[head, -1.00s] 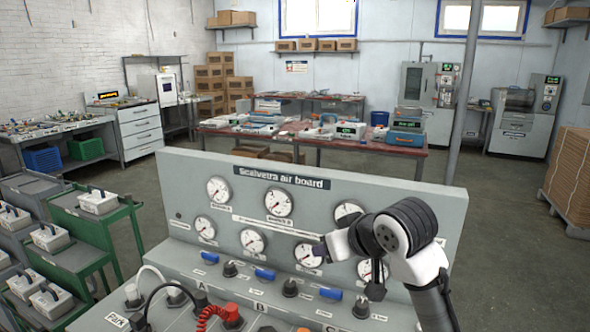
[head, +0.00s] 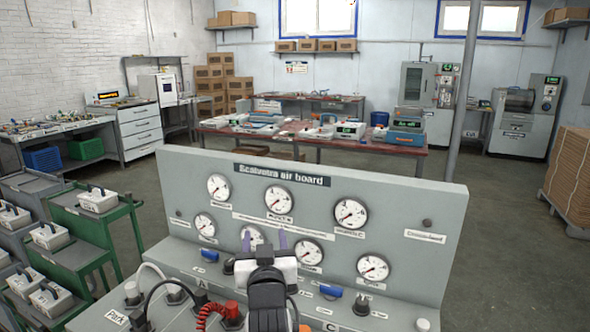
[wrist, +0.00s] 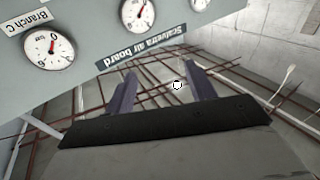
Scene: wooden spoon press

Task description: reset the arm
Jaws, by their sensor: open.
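My gripper (head: 263,240) is in front of the grey air board (head: 400,188) in the head view, low and near the middle, with its two purple fingers pointing up and apart. In the wrist view my gripper (wrist: 155,92) shows its two fingers spread with nothing between them. The board's gauges and the "Scalvetra air board" label (wrist: 143,45) lie beyond the fingers and to the upper left there. My arm hides part of the board's lower ledge and part of one gauge (head: 252,237).
Hoses and fittings, including a red coiled hose (head: 210,316), stand on the ledge at lower left. A blue valve handle (head: 330,292) is right of my arm. Green carts (head: 95,228) stand at left, and a pole (head: 465,95) rises behind the board.

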